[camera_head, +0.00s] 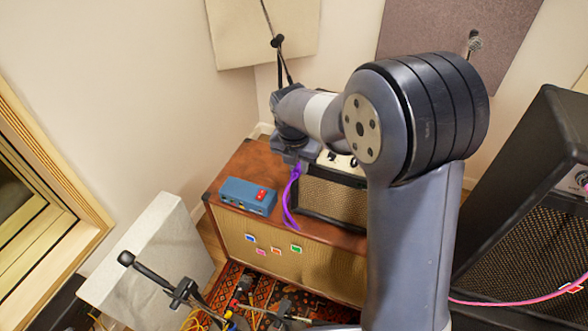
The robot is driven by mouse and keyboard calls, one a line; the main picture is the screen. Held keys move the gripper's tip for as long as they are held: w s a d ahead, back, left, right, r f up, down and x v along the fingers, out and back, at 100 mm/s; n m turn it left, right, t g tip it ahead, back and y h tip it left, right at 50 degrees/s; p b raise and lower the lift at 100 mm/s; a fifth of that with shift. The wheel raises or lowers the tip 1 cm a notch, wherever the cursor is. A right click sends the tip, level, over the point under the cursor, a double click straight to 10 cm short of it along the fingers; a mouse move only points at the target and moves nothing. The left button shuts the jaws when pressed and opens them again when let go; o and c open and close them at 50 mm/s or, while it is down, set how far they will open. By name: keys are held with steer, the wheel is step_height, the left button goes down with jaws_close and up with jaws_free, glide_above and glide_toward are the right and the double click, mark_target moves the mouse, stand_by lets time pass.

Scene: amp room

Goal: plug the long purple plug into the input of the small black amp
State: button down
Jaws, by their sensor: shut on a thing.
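My gripper (293,161) is shut on the purple plug, above the brown cabinet and at the left end of the small black amp. The plug itself is mostly hidden by the gripper; its purple cable (288,203) hangs down in a loop in front of the cabinet top. The small black amp (328,202) has a tan grille and a cream top panel (341,162) with dark knobs. My arm covers its right part. I cannot make out its input, nor whether the plug touches the amp.
A large black amp (540,190) with a pink cable (510,302) is at right. Microphone stands (178,290) and a patterned rug (262,297) lie in front.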

steer(key=shift+w+d+f, duration=0.15)
steer(key=shift+w+d, duration=0.05)
steer(key=shift+w, duration=0.35)
steer(key=shift+w+d+f, duration=0.1)
steer(key=shift+w+d, duration=0.1)
steer(key=shift+w, duration=0.35)
steer(key=shift+w+d+f+p, duration=0.15)
steer(key=shift+w+d+p, duration=0.05)
steer(key=shift+w+p, duration=0.3)
steer(key=shift+w+d+f+p, duration=0.1)
steer(key=shift+w+d+p, duration=0.1)
steer(key=shift+w+p, duration=0.3)
stand_by(1.8)
steer(key=shift+w, duration=0.1)
steer(key=c, duration=1.2)
jaws_free()
step_height(320, 180, up, 11)
steer(key=s+b, duration=0.2)
steer(key=shift+a+f, duration=0.15)
steer(key=shift+a, duration=0.25)
steer(key=shift+f, duration=0.1)
